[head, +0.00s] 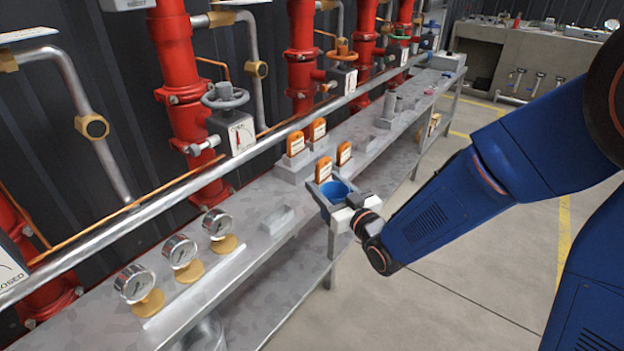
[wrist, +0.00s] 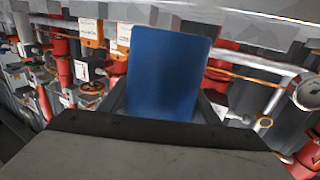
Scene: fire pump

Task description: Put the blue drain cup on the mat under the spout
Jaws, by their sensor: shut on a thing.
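The blue drain cup (head: 335,189) is between the fingers of my gripper (head: 338,198), at the front edge of the grey bench in the head view. Its open top faces up in that view. In the wrist view the cup (wrist: 166,75) fills the middle as a plain blue shape between the dark fingers (wrist: 165,105). My gripper is shut on it. Whether the cup's bottom touches the bench is hidden. I cannot make out the mat, nor tell which pipe end is the spout.
Orange tags (head: 324,168) stand on the grey bench (head: 290,262) just behind the cup. A low grey block (head: 276,219) and several gauges (head: 180,252) stand to the left. Red pipes (head: 172,60) and a long silver rail (head: 165,208) run behind. The floor (head: 450,265) at right is open.

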